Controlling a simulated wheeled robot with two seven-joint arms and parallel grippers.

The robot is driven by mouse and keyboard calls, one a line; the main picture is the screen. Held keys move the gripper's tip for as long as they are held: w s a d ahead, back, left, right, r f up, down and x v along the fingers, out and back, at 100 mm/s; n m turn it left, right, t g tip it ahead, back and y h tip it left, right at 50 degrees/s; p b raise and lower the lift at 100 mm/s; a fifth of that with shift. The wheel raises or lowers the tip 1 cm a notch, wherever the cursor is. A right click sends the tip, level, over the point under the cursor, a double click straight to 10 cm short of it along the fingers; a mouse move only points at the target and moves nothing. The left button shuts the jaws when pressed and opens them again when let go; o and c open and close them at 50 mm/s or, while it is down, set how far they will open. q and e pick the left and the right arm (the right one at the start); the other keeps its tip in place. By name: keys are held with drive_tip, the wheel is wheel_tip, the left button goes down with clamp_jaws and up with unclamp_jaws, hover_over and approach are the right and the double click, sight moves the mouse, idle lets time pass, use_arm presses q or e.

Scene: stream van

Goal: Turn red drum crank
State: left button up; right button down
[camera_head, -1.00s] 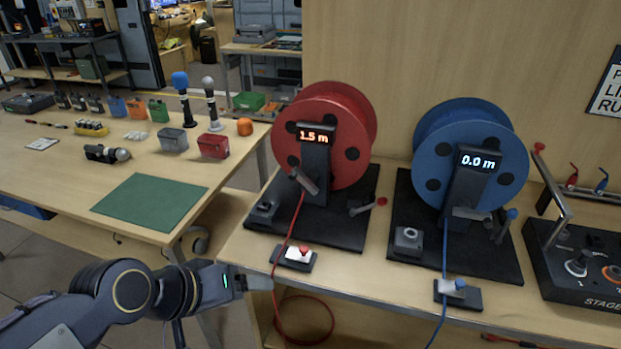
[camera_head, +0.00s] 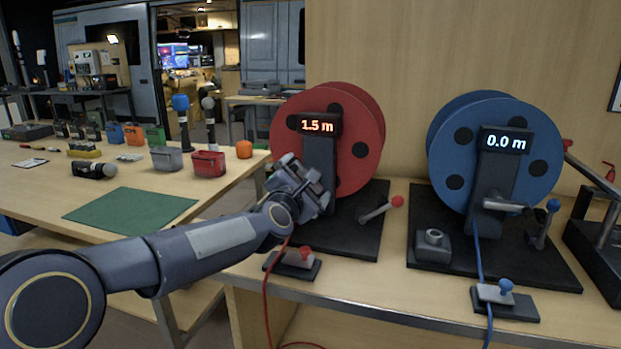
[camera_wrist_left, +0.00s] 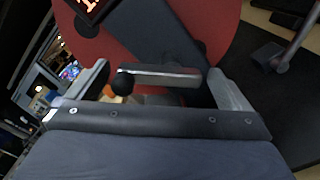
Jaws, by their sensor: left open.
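The red drum (camera_head: 366,120) stands on a black base (camera_head: 350,235), and its display (camera_head: 316,125) reads 1.5 m. Its crank, a grey bar with a dark round knob, shows in the left wrist view (camera_wrist_left: 165,76), lying crosswise between my left gripper's fingers. My left gripper (camera_wrist_left: 158,68) is open around the crank, with space visible between each finger and the bar. In the head view the left gripper (camera_head: 305,180) is in front of the drum's post and hides the crank. My right gripper is out of view.
A red-knobbed lever (camera_head: 380,208) stands right of the gripper, and a red-knobbed clamp (camera_head: 295,262) with the red cable sits in front. A blue drum (camera_head: 450,140) reading 0.0 m stands to the right. A table (camera_head: 40,200) with several small items is at left.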

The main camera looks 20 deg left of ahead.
use_arm(q)
drive_tip(key=shift+w, duration=2)
drive_tip(key=c, duration=0.8)
drive_tip(key=shift+c, duration=0.2)
drive_tip(key=shift+d+m, duration=0.1)
drive_tip(key=shift+m, duration=0.2)
